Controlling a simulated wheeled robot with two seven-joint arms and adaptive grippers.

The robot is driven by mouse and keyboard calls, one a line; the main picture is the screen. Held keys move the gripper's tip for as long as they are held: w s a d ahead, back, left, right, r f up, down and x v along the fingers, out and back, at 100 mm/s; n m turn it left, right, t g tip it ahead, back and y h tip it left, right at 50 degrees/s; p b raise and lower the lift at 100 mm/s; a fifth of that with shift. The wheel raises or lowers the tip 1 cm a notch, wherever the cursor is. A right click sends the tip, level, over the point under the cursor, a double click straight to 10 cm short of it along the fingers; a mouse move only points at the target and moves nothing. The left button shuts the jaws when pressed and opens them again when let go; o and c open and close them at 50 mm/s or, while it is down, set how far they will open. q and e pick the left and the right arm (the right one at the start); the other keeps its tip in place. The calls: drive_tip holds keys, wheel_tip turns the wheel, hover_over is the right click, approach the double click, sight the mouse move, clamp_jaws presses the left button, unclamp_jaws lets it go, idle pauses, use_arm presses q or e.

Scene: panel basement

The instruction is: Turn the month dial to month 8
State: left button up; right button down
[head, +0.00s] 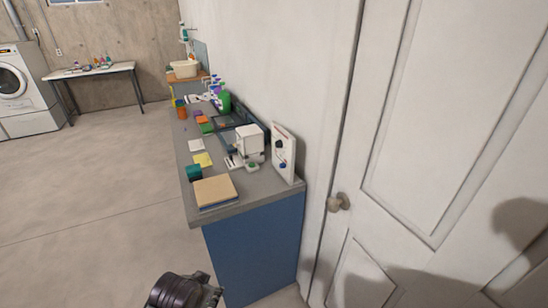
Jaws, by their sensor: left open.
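A white upright panel (290,157) stands at the near right end of the grey counter, against the wall. It carries a dark upper knob (283,143) and a lower dark knob (281,165), with small red and blue marks. I cannot tell which knob is the month dial, and its numbers are too small to read. My left gripper (212,294) is at the bottom edge of the head view, partly cut off, open, and well apart from the panel. My right gripper is not in view.
A closed white door with a knob (339,202) stands right. The floor at left is clear.

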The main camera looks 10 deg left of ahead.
use_arm(q)
drive_tip(key=w+a+r+m+t+y, duration=0.1)
drive_tip(key=w+a+r+m+t, duration=0.3)
drive_tip(key=w, duration=0.5)
drive_tip(key=w+a+r+m+t+y, duration=0.1)
drive_tip(key=w+r+m+t, duration=0.3)
drive_tip(key=w, duration=0.5)
drive_tip(key=w+d+r+m+g+h, duration=0.1)
drive_tip(key=m+h, duration=0.5)
drive_tip(key=m, duration=0.6)
drive_tip(key=w+d+r+m+g+h, duration=0.1)
drive_tip(key=w+d+r+m+h, duration=0.2)
drive_tip(key=m, duration=0.9)
drive_tip(key=w+d+r+m+g+h, duration=0.1)
drive_tip(key=w+d+r+m+h, duration=0.1)
drive_tip(key=w+r+m+h, duration=0.3)
drive_tip(key=shift+w+d+r+m+h, duration=0.3)
drive_tip(key=shift+r+m+h, duration=1.4)
drive_tip(key=shift+m, duration=1.8)
drive_tip(key=shift+s+f+g, duration=0.1)
drive_tip(key=shift+f+g, duration=0.1)
drive_tip(key=shift+g, duration=0.1)
